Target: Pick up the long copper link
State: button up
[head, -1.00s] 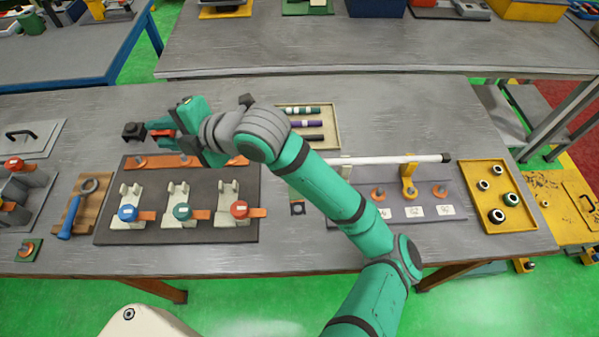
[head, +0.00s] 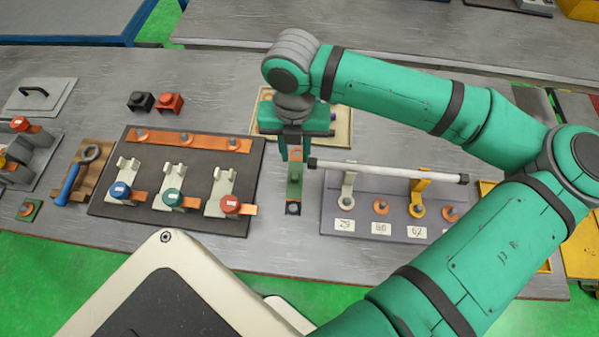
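A long orange copper strip (head: 190,141) with several studs lies along the back of the dark board at left. A narrow upright-looking green and dark piece (head: 295,182) with copper-coloured parts lies on the table right of that board; I cannot tell whether it holds a separate link. My gripper (head: 295,157) points down over the far end of this narrow piece. Its two fingers look apart, with a copper-coloured patch showing between or below them. I see nothing clearly held. The fingertips' exact height and any contact cannot be told.
Three pale holders with blue, green and red caps stand on the dark board (head: 100,207). A white rod (head: 390,172) spans posts just right of my gripper. A tray (head: 343,128) lies behind it. Black (head: 140,102) and red (head: 172,104) blocks stand at back left.

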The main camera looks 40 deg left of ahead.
aim_at(295, 175)
notch_tip(295, 175, down, 10)
jog(key=shift+s+f, duration=0.1)
jog(key=shift+f, duration=0.05)
dwell(0.5)
jog(key=shift+c, duration=0.6)
